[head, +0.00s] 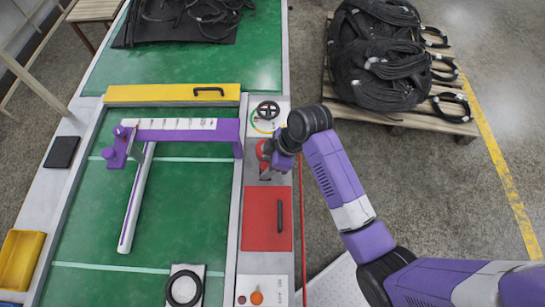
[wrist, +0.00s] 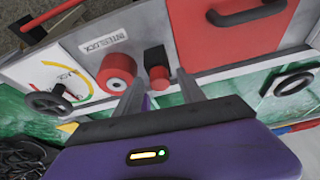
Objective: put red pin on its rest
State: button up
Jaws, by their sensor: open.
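In the wrist view, a small red cylinder, which looks like the red pin (wrist: 159,74), stands against a black block (wrist: 155,55). The black block may be its rest; I cannot tell whether the pin is seated in it. A larger round red fitting (wrist: 117,71) is just left of it, below an "INTERLOCK" label. My gripper (wrist: 162,88) is open, with one finger on each side of the pin and a gap visible. In the head view my gripper (head: 265,177) is over the side panel and hides most of this area.
A red lid with a black handle (head: 268,220) lies close to my gripper. A black handwheel (head: 268,110) and a gauge are on the other side. A purple clamp frame (head: 185,136) stands on the green table. Coiled hoses (head: 375,60) lie on a pallet.

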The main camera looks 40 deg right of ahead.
jog(key=b+v, duration=0.1)
jog(key=v, duration=1.1)
jog(key=shift+r, duration=0.1)
jog(key=s+a+f+m+t, duration=0.2)
jog(key=s+a+f+m+t+h, duration=0.1)
jog(key=s+a+f+m, duration=0.1)
jog(key=s, duration=0.1)
jog(key=s+a+f+m+t, duration=0.2)
jog(key=s, duration=0.1)
jog(key=shift+s+a+f+m+t+h, duration=0.25)
jog(key=shift+a+f+m+t+h, duration=0.05)
jog(key=shift+f+m+h, duration=0.1)
jog(key=s+d+r+m+t+h, duration=0.1)
jog(key=s+r+t, duration=0.5)
jog(key=s+r, duration=1)
jog(key=shift+d+m+t+h, duration=0.3)
jog(key=shift+d+m, duration=0.45)
jog(key=shift+m, duration=0.25)
